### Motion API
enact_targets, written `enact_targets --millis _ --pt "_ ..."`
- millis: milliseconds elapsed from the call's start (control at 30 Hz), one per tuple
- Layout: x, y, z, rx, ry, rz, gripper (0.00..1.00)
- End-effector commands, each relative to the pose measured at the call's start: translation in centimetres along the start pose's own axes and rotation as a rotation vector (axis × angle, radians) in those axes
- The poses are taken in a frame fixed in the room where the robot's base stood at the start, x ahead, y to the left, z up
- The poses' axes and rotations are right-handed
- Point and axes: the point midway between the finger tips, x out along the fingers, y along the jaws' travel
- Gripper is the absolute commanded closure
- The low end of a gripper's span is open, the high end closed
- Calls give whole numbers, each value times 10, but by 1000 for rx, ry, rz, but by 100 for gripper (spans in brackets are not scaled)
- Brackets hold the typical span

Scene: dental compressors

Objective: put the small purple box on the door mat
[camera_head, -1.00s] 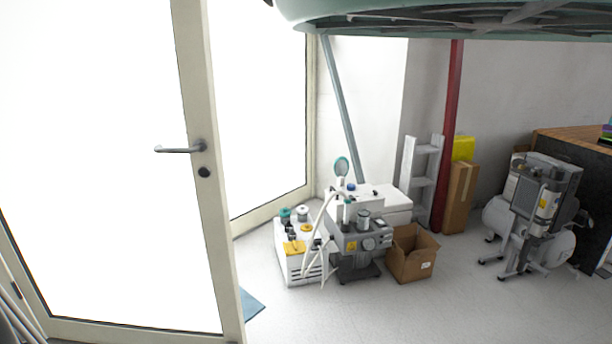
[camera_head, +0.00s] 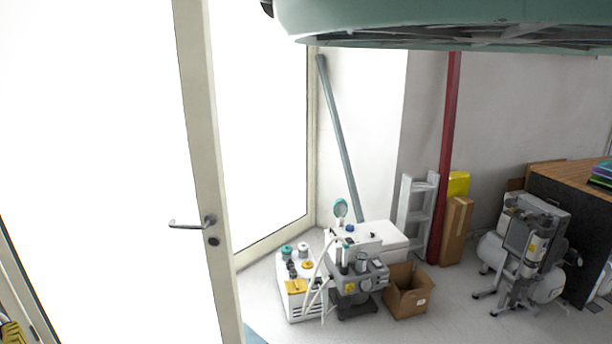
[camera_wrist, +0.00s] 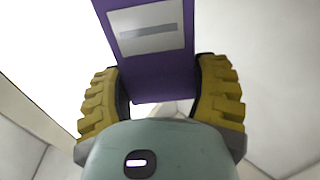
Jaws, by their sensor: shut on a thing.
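In the wrist view, my gripper (camera_wrist: 160,100) is shut on the small purple box (camera_wrist: 160,76), with a yellow ribbed finger on each side of it. The box has a pale label and runs out of the top of that view. A blue piece on the floor, perhaps the door mat (camera_head: 252,336), shows at the bottom edge of the head view, just right of the door's edge. Most of it is hidden or out of frame. The gripper is apart from it, and part of a yellow finger shows at the lower left of the head view.
An open glazed door (camera_head: 206,190) with a handle stands at the left. Dental compressors (camera_head: 350,280), an open cardboard box (camera_head: 408,292) and a wheeled compressor (camera_head: 530,250) stand on the floor. A wooden-topped counter (camera_head: 580,174) is at the right. The front floor is clear.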

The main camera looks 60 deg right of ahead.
Motion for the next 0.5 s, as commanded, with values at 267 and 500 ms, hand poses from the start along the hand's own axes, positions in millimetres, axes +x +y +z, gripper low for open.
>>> enact_targets --millis 267,500 --pt "-15 0 -79 1 1 -1 78" --pt "-26 0 -136 1 1 -1 78"
